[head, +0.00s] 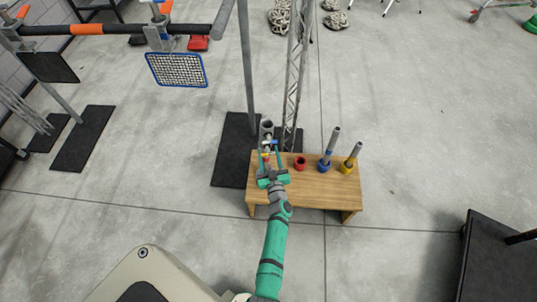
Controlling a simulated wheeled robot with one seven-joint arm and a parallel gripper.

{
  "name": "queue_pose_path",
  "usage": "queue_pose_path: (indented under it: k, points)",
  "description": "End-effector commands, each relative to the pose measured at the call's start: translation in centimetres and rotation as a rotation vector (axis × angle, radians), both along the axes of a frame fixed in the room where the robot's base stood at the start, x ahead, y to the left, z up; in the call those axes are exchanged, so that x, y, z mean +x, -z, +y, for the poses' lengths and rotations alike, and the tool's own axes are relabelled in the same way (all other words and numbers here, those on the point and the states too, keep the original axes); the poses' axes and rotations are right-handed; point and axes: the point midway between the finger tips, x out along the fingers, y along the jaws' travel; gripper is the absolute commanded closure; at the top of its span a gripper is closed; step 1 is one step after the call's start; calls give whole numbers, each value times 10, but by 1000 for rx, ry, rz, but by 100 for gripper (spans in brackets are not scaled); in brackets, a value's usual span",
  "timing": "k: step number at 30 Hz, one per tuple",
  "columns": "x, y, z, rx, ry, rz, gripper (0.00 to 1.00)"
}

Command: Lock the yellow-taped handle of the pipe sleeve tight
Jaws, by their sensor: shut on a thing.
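The pipe sleeve (267,127) is a short grey metal tube with small fittings, just beyond the back left corner of the wooden bench. A small yellow patch (265,155), which looks like the taped handle, shows at its near side. My gripper (269,160) reaches up from below with green fingers on either side of these fittings. It is shut on the handle. The fingers hide part of the handle and its exact angle, and the details are too small to tell how far it is turned.
The wooden bench (315,190) carries a red cup (300,163), a blue cup with a pipe (325,165) and a yellow cup with a pipe (347,167). A pole (247,60) and a lattice truss (296,70) stand behind. Open floor lies to the right.

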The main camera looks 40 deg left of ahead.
Motion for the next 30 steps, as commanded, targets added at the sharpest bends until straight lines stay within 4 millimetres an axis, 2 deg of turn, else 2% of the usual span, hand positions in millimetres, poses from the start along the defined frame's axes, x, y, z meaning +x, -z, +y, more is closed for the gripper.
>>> queue_pose_path:
  k: [4, 5, 6, 7, 19, 23, 30]
  points:
    - [0, 0, 0, 0, 0, 1, 76]
    - [0, 0, 0, 0, 0, 1, 48]
    - [0, 0, 0, 0, 0, 1, 39]
    - [0, 0, 1, 0, -1, 1, 34]
    - [-5, 1, -4, 1, -1, 3, 34]
    - [-16, 1, -16, 0, 1, 3, 34]
    - [-46, 1, -48, 1, 0, 4, 34]
